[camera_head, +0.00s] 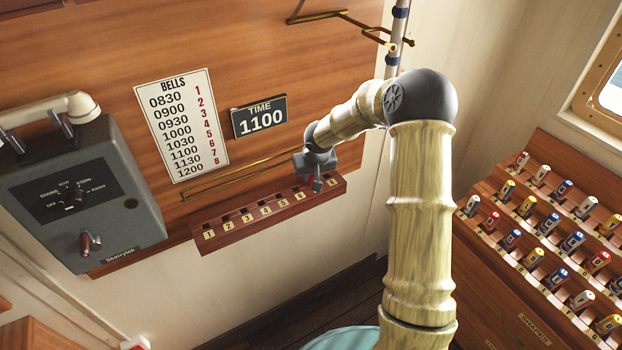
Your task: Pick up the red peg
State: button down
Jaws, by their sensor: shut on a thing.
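My gripper (317,184) is at the right part of a long reddish-brown wooden rack (262,226) on the wall. The rack has a row of dark holes and numbered yellowish labels. The fingers are in front of the rack near its right end and cover part of the row there. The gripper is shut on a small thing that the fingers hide. I cannot make out its colour or shape, or whether it is still in a hole. No red peg shows clearly on the rack.
A BELLS chart (182,125) and a TIME 1100 sign (259,117) hang above the rack. A grey control box (95,200) is at left. A stepped wooden rack (535,325) of coloured rolls stands at right. A brass rail (240,176) runs just above the peg rack.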

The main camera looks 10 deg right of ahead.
notch_tip(320, 180, up, 18)
jog(key=b, duration=0.2)
dwell(0.4)
dwell(0.5)
